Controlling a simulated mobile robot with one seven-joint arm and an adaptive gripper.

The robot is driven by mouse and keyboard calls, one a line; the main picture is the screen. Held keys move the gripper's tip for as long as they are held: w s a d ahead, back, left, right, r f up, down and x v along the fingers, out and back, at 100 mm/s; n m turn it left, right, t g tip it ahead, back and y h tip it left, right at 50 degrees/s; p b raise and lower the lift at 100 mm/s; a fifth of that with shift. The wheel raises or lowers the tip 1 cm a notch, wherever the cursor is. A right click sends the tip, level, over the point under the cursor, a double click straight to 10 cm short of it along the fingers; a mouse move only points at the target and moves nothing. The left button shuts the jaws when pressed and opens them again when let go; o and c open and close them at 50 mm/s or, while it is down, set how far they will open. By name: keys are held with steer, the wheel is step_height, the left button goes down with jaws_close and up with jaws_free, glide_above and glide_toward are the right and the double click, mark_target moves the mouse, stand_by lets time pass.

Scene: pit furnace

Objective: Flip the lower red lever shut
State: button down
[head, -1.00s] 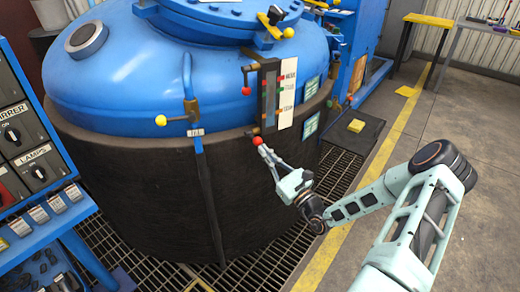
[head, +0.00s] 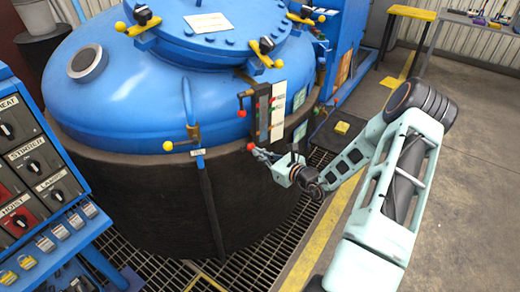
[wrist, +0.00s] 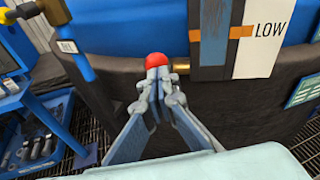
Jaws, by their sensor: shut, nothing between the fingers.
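The lower red lever is a red ball knob (head: 250,146) at the foot of the sight gauge on the blue vessel. In the wrist view the red knob (wrist: 156,59) shows just beyond my fingertips, left of a brass fitting (wrist: 181,66). My gripper (head: 260,154) is shut, with its fingertips right at the knob. In the wrist view my gripper (wrist: 158,74) partly covers the knob's underside and any lever arm. I cannot tell whether they touch. The upper red lever (head: 241,113) sits at the top of the gauge.
The sight gauge (head: 264,108) has a white scale plate (wrist: 263,40) marked LOW. A switch panel (head: 35,165) stands at the left. Floor grating (head: 245,255) lies below, with open floor at right.

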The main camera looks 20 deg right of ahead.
mark_target(253, 145)
steer(key=shift+w+a+r+g+p, duration=0.1)
steer(key=shift+w+r+g+p, duration=0.15)
steer(key=shift+r+g+p, duration=0.25)
steer(key=shift+w+a+r+g+p, duration=0.1)
steer(key=shift+w+r+g+p, duration=0.15)
steer(key=shift+r, duration=0.4)
steer(key=shift+w+a+r+g+h+p, duration=0.2)
steer(key=shift+w+r+g+h+p, duration=0.15)
steer(key=shift+w+r, duration=0.7)
steer(key=shift+w+a+r+g, duration=0.1)
steer(key=shift+w+g, duration=0.2)
steer(key=shift+w, duration=0.15)
steer(key=shift+w+a+r+b, duration=0.1)
steer(key=shift+w+r+b, duration=0.15)
steer(key=shift+w, duration=0.25)
steer(key=shift+w+a+r+b, duration=0.15)
steer(key=shift+w+b, duration=0.15)
steer(key=shift+w, duration=0.15)
steer(key=shift+r, duration=0.1)
steer(key=shift+d, duration=0.1)
